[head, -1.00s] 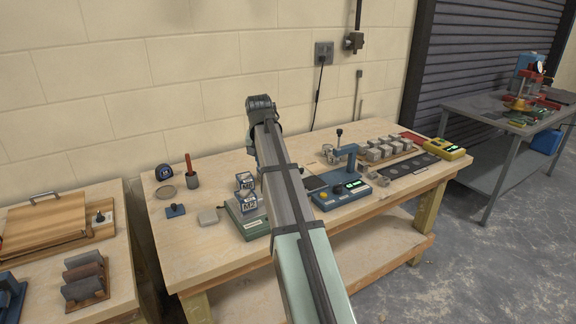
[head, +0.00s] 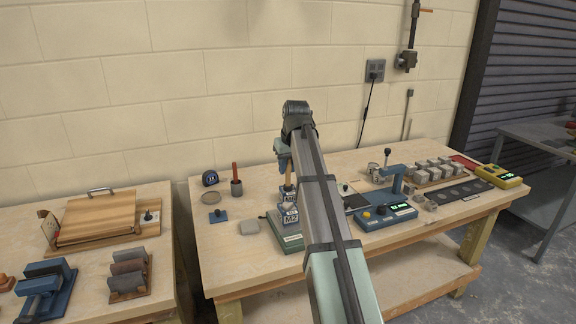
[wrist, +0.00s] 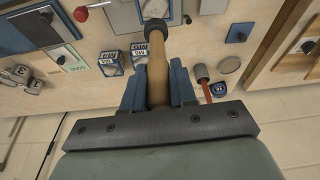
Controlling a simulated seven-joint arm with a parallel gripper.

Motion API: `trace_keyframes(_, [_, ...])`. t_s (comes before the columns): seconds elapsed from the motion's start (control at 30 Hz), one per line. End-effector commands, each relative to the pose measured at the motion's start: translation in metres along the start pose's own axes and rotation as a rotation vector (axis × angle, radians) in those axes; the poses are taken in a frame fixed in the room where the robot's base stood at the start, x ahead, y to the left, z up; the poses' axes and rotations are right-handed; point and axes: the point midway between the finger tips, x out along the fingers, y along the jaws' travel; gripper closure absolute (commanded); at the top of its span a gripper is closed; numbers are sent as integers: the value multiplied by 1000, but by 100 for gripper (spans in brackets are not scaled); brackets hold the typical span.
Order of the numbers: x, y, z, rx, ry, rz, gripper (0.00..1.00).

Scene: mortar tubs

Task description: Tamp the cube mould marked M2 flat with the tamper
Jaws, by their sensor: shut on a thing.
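My gripper (head: 284,152) is shut on the tamper (head: 289,174), which has a wooden handle and a dark head. In the wrist view, the blue fingers of my gripper (wrist: 157,88) stand either side of the handle of the tamper (wrist: 156,62). In the head view, the tamper hangs upright with its lower end over or just behind two blue-and-white cube moulds. The front mould appears marked M2 (head: 291,221); the other mould (head: 286,199) is behind it. I cannot tell whether the tamper touches either mould. Part of them is hidden by my arm.
A blue device (head: 386,216) stands right.

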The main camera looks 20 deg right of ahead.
Motion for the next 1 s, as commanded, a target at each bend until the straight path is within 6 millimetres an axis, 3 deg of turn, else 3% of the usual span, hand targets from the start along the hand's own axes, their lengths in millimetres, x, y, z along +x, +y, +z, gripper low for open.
trace_keyframes(0.6, [42,0,14,2,-1,1,100])
trace_keyframes(1.0, [46,0,14,2,0,1,100])
